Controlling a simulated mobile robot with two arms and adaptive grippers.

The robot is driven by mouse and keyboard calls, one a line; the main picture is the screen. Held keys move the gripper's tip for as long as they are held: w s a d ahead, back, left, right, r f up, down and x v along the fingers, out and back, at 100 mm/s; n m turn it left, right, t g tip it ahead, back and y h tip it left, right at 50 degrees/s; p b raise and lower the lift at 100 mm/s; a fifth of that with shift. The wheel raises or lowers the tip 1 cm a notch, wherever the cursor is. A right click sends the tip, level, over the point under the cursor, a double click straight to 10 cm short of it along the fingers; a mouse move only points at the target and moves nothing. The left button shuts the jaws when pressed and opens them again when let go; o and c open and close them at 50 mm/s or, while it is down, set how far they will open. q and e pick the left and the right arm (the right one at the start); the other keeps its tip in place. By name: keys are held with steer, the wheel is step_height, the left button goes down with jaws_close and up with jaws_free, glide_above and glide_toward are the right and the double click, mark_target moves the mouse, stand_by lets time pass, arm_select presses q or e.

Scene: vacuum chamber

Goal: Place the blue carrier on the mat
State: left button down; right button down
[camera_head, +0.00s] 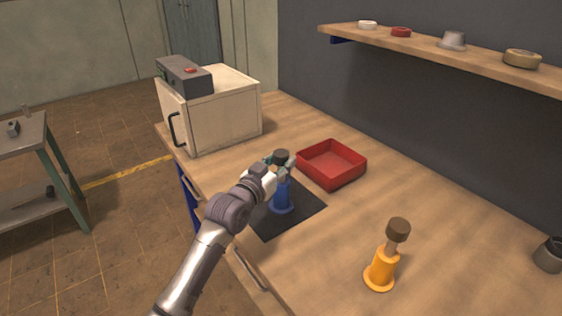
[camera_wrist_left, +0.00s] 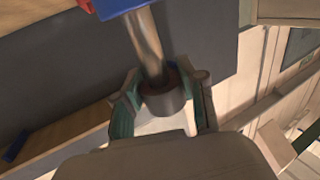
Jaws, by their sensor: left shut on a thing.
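The blue carrier (camera_head: 282,200) stands upright over the dark mat (camera_head: 268,227), within its outline in the head view. Its base looks at or very near the mat surface; I cannot tell if it touches. In the left wrist view the picture is upside down: the blue body (camera_wrist_left: 118,6) is at the top edge, and the metal stem (camera_wrist_left: 147,45) runs to the dark knob (camera_wrist_left: 163,98) between the fingers (camera_wrist_left: 161,105). My right gripper is not visible.
A red tray (camera_head: 331,165) lies just behind the mat to the right. An orange carrier (camera_head: 382,270) stands near the front right. A box cabinet (camera_head: 225,112) is at the back left. A shelf (camera_head: 450,55) hangs on the wall above. The table between tray and orange carrier is clear.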

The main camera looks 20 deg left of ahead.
arm_select(q)
steer(key=shift+r, duration=0.1)
steer(key=c, duration=1)
jaws_free()
steer(key=shift+f, duration=0.2)
steer(key=shift+c, duration=0.2)
steer(key=o, duration=0.4)
steer(key=shift+s+r, duration=0.15)
steer(key=v, duration=1.1)
steer(key=shift+s+a, duration=0.1)
steer(key=shift+s, duration=0.3)
